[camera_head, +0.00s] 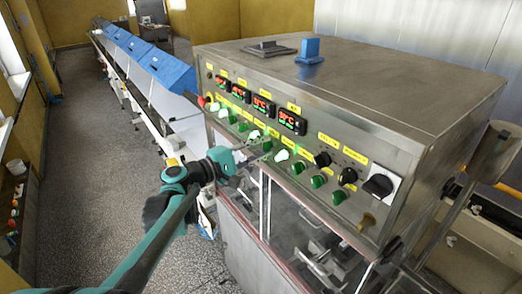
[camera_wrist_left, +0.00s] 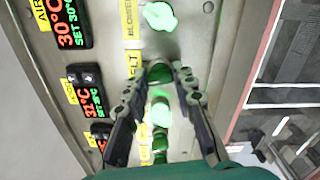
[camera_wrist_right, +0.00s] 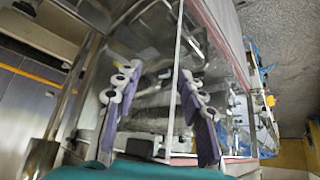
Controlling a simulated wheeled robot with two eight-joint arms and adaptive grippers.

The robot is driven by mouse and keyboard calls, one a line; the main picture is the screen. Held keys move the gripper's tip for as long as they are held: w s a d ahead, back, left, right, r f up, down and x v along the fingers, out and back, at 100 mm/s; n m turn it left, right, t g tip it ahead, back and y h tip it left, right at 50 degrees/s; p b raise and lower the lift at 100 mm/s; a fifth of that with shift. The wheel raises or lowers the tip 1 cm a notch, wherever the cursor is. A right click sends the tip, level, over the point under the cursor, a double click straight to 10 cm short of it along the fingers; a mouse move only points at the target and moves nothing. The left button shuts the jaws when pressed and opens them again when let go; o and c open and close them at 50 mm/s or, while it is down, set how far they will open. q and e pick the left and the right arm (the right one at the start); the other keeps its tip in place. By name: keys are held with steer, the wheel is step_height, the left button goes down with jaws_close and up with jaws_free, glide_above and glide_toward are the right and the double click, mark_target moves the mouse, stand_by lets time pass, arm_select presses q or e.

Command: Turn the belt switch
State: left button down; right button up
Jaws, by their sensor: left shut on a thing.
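The belt switch (camera_wrist_left: 158,73) is a green knob on the steel control panel, beside a yellow label whose visible letters read "ELT". In the left wrist view, the two fingertips of my left gripper (camera_wrist_left: 156,79) are on either side of this knob, shut on it. In the head view my left gripper (camera_head: 243,155) reaches the lower row of switches from the left and hides part of it. The knob's exact turn angle cannot be told. My right gripper (camera_wrist_right: 160,82) shows only in the right wrist view, with its fingers wide apart and nothing between them.
The control panel (camera_head: 232,107) carries red digital displays (camera_head: 292,121), several green knobs (camera_head: 318,181) and a black rotary switch (camera_head: 379,186). Lit green knobs (camera_wrist_left: 160,15) sit close to the held one. Clear panes and a frame (camera_head: 265,205) lie below. A conveyor with blue covers (camera_head: 170,69) runs behind.

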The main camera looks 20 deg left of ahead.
arm_select(q)
steer(key=shift+f+n+b, duration=0.1)
steer(key=shift+n+b, duration=0.2)
steer(key=shift+n, duration=1.4)
steer(key=c, duration=1.2)
jaws_free()
steer(key=shift+s, duration=0.1)
steer(key=v, duration=1.2)
steer(key=shift+a, duration=0.1)
